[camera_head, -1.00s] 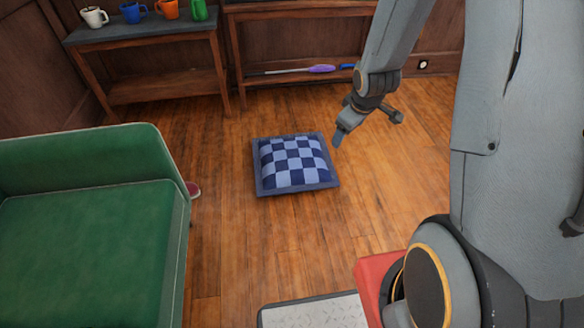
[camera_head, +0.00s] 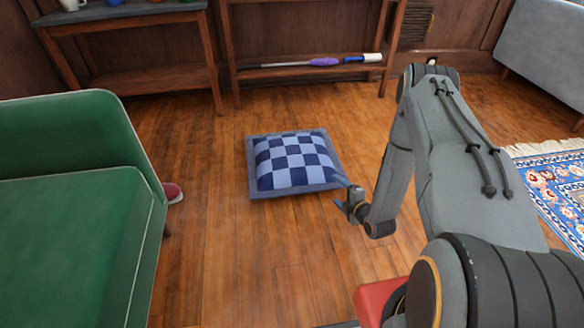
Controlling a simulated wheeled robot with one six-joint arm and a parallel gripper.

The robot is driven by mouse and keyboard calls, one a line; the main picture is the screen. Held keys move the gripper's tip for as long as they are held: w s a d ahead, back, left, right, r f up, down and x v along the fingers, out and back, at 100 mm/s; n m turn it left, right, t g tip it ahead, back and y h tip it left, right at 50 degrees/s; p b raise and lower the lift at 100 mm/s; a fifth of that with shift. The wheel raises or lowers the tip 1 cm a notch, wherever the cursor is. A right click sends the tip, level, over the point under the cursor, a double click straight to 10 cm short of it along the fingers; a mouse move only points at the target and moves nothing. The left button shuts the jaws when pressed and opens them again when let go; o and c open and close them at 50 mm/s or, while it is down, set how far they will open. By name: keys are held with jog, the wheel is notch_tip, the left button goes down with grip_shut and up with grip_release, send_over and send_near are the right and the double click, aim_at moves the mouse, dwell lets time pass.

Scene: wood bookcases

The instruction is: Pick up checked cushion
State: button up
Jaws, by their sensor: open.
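The checked cushion (camera_head: 293,162) lies flat on the wood floor near the middle of the view. It has light and dark blue squares and a grey-blue border. My gripper (camera_head: 343,193) is just right of the cushion's near right corner. It is open and empty, with its fingers pointing left toward the cushion's edge. I cannot tell from this view how high it is above the floor or whether it touches the cushion.
A green sofa (camera_head: 80,230) stands at left, with a red shoe-like item (camera_head: 173,192) beside it. Wooden shelves (camera_head: 300,70) line the back wall; a purple-handled stick (camera_head: 324,62) lies on one. A patterned rug (camera_head: 560,190) and grey sofa (camera_head: 550,55) are right. Floor around the cushion is clear.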

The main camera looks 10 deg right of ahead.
aim_at(318, 174)
jog(key=f, duration=0.2)
jog(key=f+b, duration=0.1)
jog(key=shift+s+a+f+n+t, duration=0.15)
jog(key=shift+s+f+n+t, duration=0.15)
jog(key=shift+s+n, duration=0.1)
jog(key=shift+w+a+f+b, duration=0.1)
jog(key=shift+f+b, duration=0.1)
jog(key=shift+b, duration=0.1)
jog(key=w+b, duration=0.2)
jog(key=w, duration=0.1)
jog(key=w+a+b, duration=0.1)
jog(key=w, duration=0.3)
jog(key=w+a+b, duration=0.1)
jog(key=w+b, duration=0.1)
jog(key=w, duration=0.2)
jog(key=shift+a+b, duration=0.25)
jog(key=shift+b, duration=0.05)
jog(key=b+x, duration=0.2)
jog(key=x, duration=0.2)
jog(key=shift+w+a+b, duration=0.2)
jog(key=shift+w+b, duration=0.05)
jog(key=shift+b, duration=0.15)
jog(key=shift+w+f, duration=0.1)
jog(key=shift+w, duration=0.3)
jog(key=shift+c, duration=0.2)
jog(key=c, duration=0.9)
